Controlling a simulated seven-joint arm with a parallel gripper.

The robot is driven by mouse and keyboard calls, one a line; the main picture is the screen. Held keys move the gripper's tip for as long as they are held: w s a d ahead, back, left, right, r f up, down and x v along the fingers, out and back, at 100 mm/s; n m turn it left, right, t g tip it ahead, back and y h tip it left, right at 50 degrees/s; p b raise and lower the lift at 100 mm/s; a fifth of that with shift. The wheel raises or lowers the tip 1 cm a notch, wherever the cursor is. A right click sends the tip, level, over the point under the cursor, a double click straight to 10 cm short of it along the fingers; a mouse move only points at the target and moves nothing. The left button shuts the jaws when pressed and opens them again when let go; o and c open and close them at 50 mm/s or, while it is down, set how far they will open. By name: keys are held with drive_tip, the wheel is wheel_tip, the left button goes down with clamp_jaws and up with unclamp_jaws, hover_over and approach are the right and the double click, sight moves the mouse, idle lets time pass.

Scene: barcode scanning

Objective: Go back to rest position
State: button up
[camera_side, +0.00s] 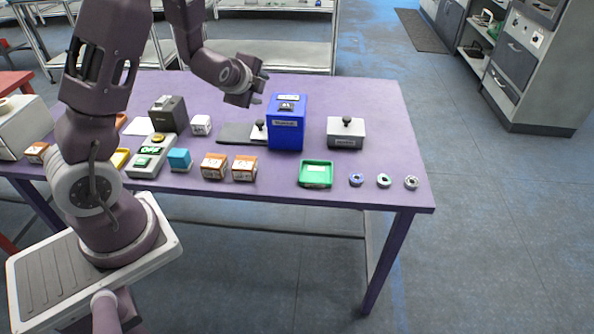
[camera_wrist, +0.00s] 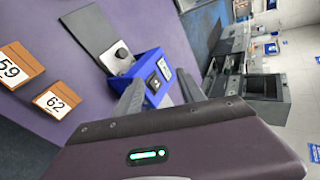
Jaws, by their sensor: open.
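My gripper (camera_side: 257,97) is above the purple table (camera_side: 370,100), just left of the top of a blue box (camera_side: 286,130). In the wrist view my two dark fingers (camera_wrist: 158,98) are spread apart with nothing held between them. The blue box (camera_wrist: 150,62) shows beyond and partly between the fingers in that view. A dark flat plate (camera_side: 238,134) with a black knob lies beside the box, and the plate (camera_wrist: 90,28) also shows in the wrist view.
A white box with a black knob (camera_side: 346,132), a green tray (camera_side: 315,174) and several small rings (camera_side: 384,181) are at the right. Orange-and-white boxes (camera_side: 244,168), a teal cube (camera_side: 179,160) and a device reading OFF (camera_side: 150,152) are along the front. The back right of the table is clear.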

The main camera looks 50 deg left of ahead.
drive_tip(key=s+d+r+n+g+h, duration=0.1)
drive_tip(key=s+d+r+n+h, duration=0.1)
drive_tip(key=s+d+r+n, duration=0.45)
drive_tip(key=s+d+r+n+h, duration=0.25)
drive_tip(key=d+r, duration=0.25)
drive_tip(key=d, duration=0.4)
drive_tip(key=s+d+r+n+g+h, duration=0.1)
drive_tip(key=s+d, duration=0.3)
drive_tip(key=s, duration=0.4)
drive_tip(key=s+d+r+n+g, duration=0.1)
drive_tip(key=s+d, duration=0.3)
drive_tip(key=s, duration=0.5)
drive_tip(key=shift+s+d+n+h, duration=0.15)
drive_tip(key=shift+d+n+h, duration=0.2)
drive_tip(key=shift+n, duration=0.55)
